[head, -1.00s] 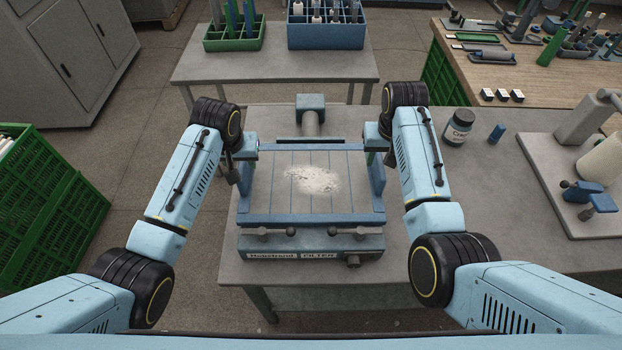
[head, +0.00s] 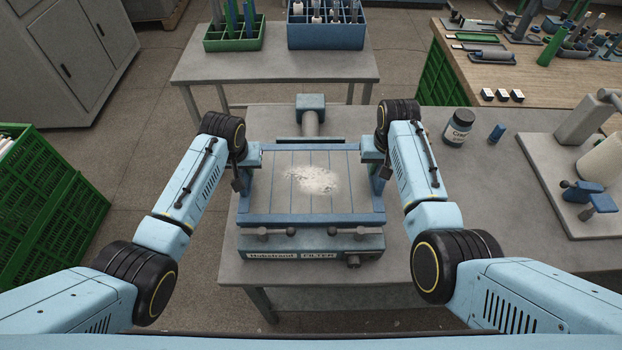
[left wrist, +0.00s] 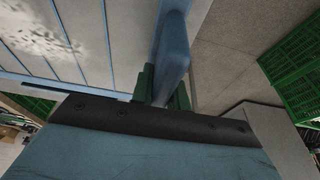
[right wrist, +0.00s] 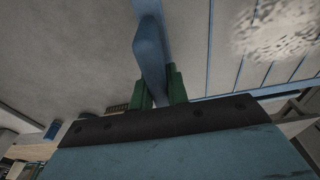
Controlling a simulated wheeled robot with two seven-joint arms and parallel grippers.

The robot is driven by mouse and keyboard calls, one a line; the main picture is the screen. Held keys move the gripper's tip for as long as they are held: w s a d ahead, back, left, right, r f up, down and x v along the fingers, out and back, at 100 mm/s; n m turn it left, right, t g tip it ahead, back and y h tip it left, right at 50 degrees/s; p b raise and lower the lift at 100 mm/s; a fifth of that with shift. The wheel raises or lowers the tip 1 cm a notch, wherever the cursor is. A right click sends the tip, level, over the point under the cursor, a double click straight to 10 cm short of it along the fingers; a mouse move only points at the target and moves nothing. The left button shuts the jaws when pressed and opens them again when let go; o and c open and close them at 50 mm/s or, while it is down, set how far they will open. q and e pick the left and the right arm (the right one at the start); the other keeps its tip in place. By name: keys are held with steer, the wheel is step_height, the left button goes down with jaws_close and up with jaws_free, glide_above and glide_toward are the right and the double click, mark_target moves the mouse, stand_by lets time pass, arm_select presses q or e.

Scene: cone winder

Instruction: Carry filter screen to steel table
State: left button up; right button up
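The filter screen (head: 255,186) is a blue frame with a pale slatted face and a patch of white powder. It lies flat on the grey base labelled FILTER (head: 312,242). My left gripper (head: 246,172) is at its left side and my right gripper (head: 379,170) at its right side. In the left wrist view, green fingers (left wrist: 163,92) sit close on both sides of a blue handle (left wrist: 174,50). The right wrist view shows the same at the other handle (right wrist: 150,50). The fingertips are partly hidden. A grey steel table (head: 275,70) stands behind.
The back table holds a green crate (head: 234,45) and a blue crate (head: 326,36) at its far edge; its front part is clear. A jar (head: 458,127), a blue cylinder (head: 497,134) and a winder (head: 578,185) stand at right. Green crates (head: 58,235) stand at left.

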arm_select(q)
jaws_close()
arm_select(e)
jaws_close()
arm_select(q)
steer(key=shift+r, duration=0.1)
arm_select(e)
steer(key=shift+r, duration=0.15)
